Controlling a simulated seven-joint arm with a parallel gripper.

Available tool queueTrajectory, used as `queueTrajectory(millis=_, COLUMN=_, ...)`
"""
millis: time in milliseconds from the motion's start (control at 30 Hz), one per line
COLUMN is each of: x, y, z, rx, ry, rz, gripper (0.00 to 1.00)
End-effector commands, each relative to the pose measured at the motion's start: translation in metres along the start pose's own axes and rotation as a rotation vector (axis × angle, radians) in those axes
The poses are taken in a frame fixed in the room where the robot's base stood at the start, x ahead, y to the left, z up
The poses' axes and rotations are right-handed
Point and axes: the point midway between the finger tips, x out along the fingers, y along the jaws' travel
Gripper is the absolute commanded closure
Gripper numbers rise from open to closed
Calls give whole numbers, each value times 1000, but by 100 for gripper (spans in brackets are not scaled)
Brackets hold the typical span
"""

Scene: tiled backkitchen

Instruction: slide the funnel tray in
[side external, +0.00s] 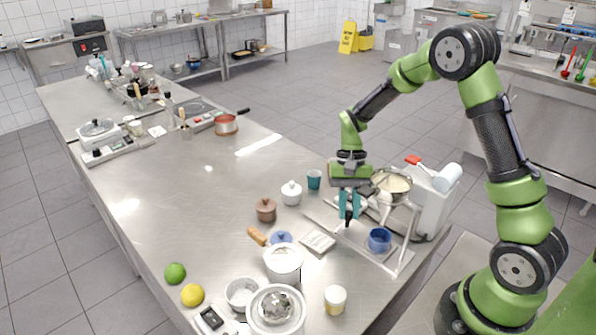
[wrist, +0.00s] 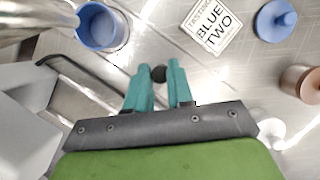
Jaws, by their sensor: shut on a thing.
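My gripper (side external: 349,218) points down at the left side of a metal funnel stand (side external: 408,225). Its teal fingers (wrist: 159,84) are shut on a small dark knob (wrist: 158,73), which seems to belong to the flat metal tray (side external: 352,234) low in the stand. A blue cup (side external: 379,240) stands upright at the stand's base; it also shows in the wrist view (wrist: 101,27). The funnel (side external: 391,184), with pale contents, sits at the top of the stand. The fingers and wrist hide part of the tray, so how far it sits in the stand is unclear.
A card reading "BLUE TWO" (side external: 318,242) lies just left of the stand. A blue lid (side external: 281,238), brown pot (side external: 266,210), white pot (side external: 291,193) and teal cup (side external: 314,179) stand nearby. A white machine (side external: 432,205) is behind. The table's middle left is clear.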

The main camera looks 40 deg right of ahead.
Motion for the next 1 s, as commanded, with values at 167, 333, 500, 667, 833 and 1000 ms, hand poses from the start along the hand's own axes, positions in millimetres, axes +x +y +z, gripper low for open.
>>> queueTrajectory(millis=167, x=2, y=5, z=4, rx=10, ry=-16, rz=12, gripper=69)
queueTrajectory(millis=333, x=1, y=4, z=3, rx=8, ry=-14, rz=10, gripper=53)
queueTrajectory(millis=500, x=1, y=3, z=2, rx=7, ry=-12, rz=8, gripper=53)
queueTrajectory(millis=667, x=-6, y=3, z=2, rx=5, ry=-8, rz=7, gripper=53)
queueTrajectory(millis=833, x=-36, y=2, z=1, rx=6, ry=-5, rz=4, gripper=53)
queueTrajectory(millis=1000, x=-79, y=2, z=0, rx=6, ry=-5, rz=5, gripper=53)
